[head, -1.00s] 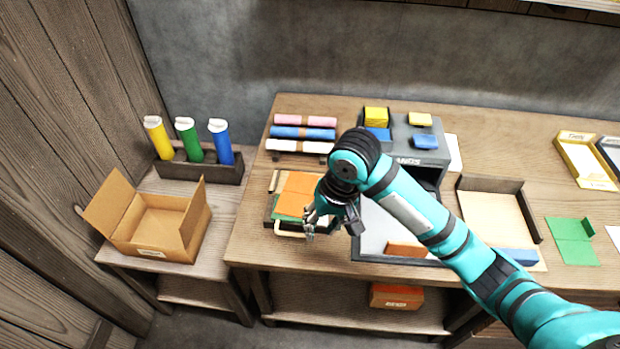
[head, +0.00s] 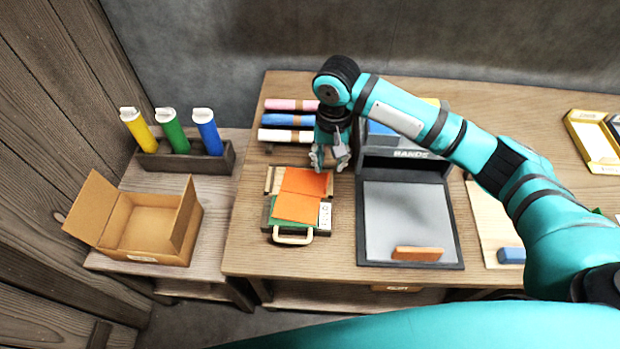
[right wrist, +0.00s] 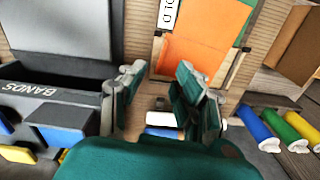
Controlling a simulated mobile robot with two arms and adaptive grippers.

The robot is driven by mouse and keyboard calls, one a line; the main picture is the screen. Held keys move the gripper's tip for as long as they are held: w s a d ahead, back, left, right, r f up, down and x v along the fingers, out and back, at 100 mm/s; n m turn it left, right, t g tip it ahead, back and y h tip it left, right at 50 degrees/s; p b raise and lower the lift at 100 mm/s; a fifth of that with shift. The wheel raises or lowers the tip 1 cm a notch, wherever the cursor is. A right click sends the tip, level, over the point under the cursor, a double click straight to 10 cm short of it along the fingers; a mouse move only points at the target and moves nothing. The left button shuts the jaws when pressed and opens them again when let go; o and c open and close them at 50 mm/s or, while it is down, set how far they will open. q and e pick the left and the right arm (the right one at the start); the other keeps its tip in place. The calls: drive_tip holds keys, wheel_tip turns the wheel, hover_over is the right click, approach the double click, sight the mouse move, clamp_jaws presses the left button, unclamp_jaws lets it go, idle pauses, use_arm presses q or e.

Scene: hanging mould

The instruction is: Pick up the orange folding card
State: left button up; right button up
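The orange folding card (head: 300,194) lies on a small wooden board with a handle (head: 293,238), on top of a green piece. It has a crease across it. In the right wrist view the card (right wrist: 205,38) is at the top, beyond the fingers. My right gripper (head: 330,166) is just behind and to the right of the card's far edge, pointing down. In the right wrist view the right gripper (right wrist: 158,80) has its fingers apart with nothing between them. My left gripper is not in view.
Pink, blue and white rolls (head: 288,120) lie behind the card. A grey-topped box labelled BANDS (head: 410,215) stands to the right, with an orange-brown block (head: 417,254) on it. An open cardboard box (head: 140,226) and coloured tubes (head: 173,136) are at the left.

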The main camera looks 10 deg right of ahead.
sight(328, 179)
wheel_tip(328, 179, down, 3)
drive_tip(key=shift+f, duration=0.2)
drive_tip(key=f, duration=0.1)
drive_tip(key=f+p, duration=0.1)
drive_tip(key=f, duration=0.2)
drive_tip(key=shift+w+f, duration=0.25)
drive_tip(key=shift+w, duration=0.05)
drive_tip(key=shift+f, duration=0.2)
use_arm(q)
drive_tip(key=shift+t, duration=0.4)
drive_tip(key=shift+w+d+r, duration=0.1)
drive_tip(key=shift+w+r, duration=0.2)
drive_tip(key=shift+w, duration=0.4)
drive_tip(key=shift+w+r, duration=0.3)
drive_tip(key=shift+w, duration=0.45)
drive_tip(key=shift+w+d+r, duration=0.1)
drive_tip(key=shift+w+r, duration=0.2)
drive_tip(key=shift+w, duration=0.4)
use_arm(e)
clamp_jaws()
